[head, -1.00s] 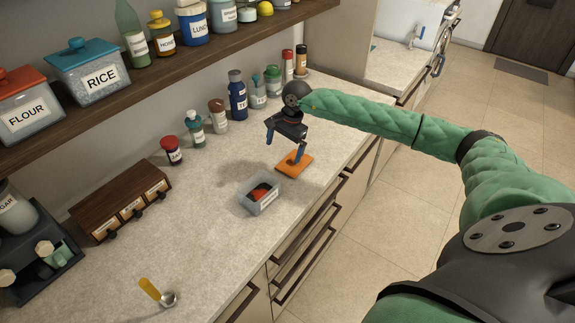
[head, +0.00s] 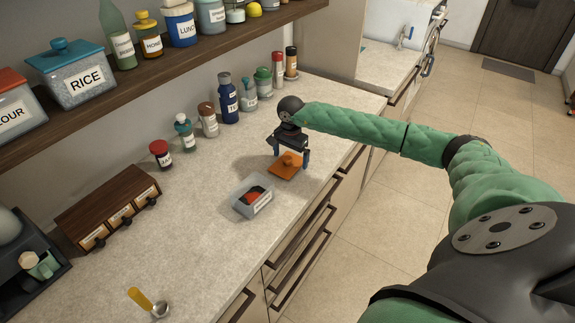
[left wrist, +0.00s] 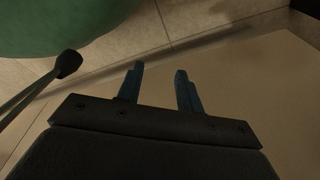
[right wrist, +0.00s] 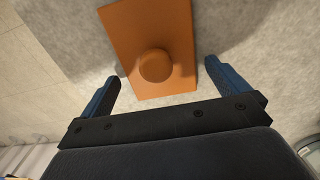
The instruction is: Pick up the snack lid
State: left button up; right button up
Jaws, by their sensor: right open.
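The snack lid (head: 287,165) is an orange rectangular plate with a round knob, lying on the counter beyond the grey snack box. It also shows in the right wrist view (right wrist: 150,30), with its knob just ahead of and between my fingertips. My right gripper (head: 291,158) is open and empty above the lid, with its fingers pointing down; in its wrist view the fingers (right wrist: 160,85) are wide apart. The snack box (head: 253,197) is open with red and dark contents inside. My left gripper (left wrist: 160,75) is open and empty, away from the counter, with nothing between its fingers.
A row of jars and bottles (head: 228,98) stands along the wall behind the lid. A wooden drawer box (head: 108,207) and a yellow-handled spoon (head: 148,302) are at left. A shelf (head: 150,95) with containers hangs above.

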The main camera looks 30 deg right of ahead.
jog(key=shift+f, duration=0.35)
jog(key=c, duration=0.9)
